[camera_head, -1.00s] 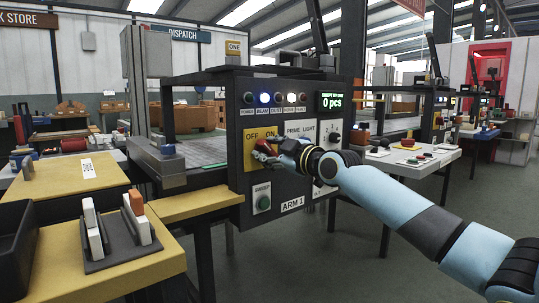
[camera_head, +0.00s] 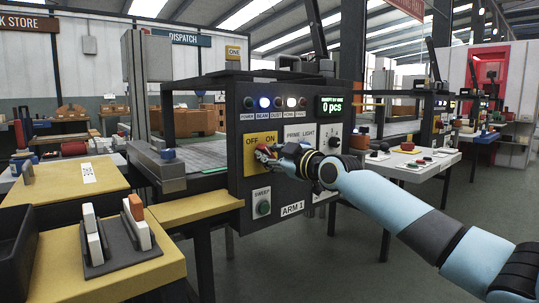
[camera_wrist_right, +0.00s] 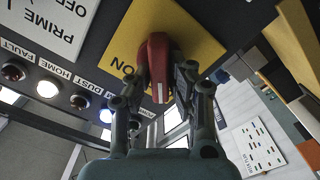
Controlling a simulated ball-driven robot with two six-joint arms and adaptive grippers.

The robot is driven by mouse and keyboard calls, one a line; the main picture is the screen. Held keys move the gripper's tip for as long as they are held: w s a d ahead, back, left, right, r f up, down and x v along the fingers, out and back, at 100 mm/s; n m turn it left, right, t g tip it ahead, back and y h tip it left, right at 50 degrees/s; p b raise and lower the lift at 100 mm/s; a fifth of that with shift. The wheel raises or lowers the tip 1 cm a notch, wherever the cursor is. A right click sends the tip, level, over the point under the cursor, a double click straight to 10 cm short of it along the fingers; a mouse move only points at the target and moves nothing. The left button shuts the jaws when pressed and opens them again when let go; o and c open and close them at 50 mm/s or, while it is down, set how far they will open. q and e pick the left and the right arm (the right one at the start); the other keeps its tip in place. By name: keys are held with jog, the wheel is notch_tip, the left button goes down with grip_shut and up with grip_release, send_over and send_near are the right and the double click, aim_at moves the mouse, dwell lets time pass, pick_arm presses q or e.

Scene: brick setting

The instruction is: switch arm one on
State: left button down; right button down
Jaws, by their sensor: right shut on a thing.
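The arm one cabinet carries a yellow plate (camera_head: 249,160) marked OFF and ON, with a red rotary switch handle (camera_head: 264,152) on it. My right gripper (camera_head: 273,154) is at this handle, its fingers closed on either side of it. In the right wrist view the red handle (camera_wrist_right: 157,52) sits between the two fingers (camera_wrist_right: 158,82), with a white line on its end and the ON label beside it. The gripper hides part of the handle, and I cannot tell exactly which label it points to. My left gripper is not in view.
Above the switch is a row of lamps (camera_head: 278,103), some lit, and a display (camera_head: 330,105) reading 0 pcs. Right of the plate is a prime light panel (camera_head: 299,133); below is a green sweep button (camera_head: 264,208). A yellow bench (camera_head: 150,278) stands at front left.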

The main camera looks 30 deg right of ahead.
jog(key=shift+m, duration=0.7)
jog(key=shift+d+m, duration=0.1)
jog(key=shift+m, duration=0.4)
jog(key=m+p, duration=0.1)
jog(key=m, duration=0.2)
jog(key=shift+r+m, duration=0.1)
jog(key=shift+m, duration=0.2)
jog(key=shift+d+m+p, duration=0.1)
jog(key=shift+m+p, duration=0.3)
jog(key=shift+m, duration=0.6)
jog(key=m, duration=0.2)
jog(key=shift+d+m+p, duration=0.1)
jog(key=shift+m+p, duration=0.2)
jog(key=shift+p, duration=0.05)
jog(key=m+p, duration=0.1)
jog(key=m, duration=0.3)
jog(key=shift+d+m, duration=0.1)
jog(key=shift+m, duration=0.3)
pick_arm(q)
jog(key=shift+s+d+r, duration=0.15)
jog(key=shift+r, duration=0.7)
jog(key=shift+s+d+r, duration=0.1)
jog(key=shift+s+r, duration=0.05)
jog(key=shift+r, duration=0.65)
pick_arm(e)
jog(key=shift+f+m, duration=0.2)
jog(key=shift+m, duration=0.5)
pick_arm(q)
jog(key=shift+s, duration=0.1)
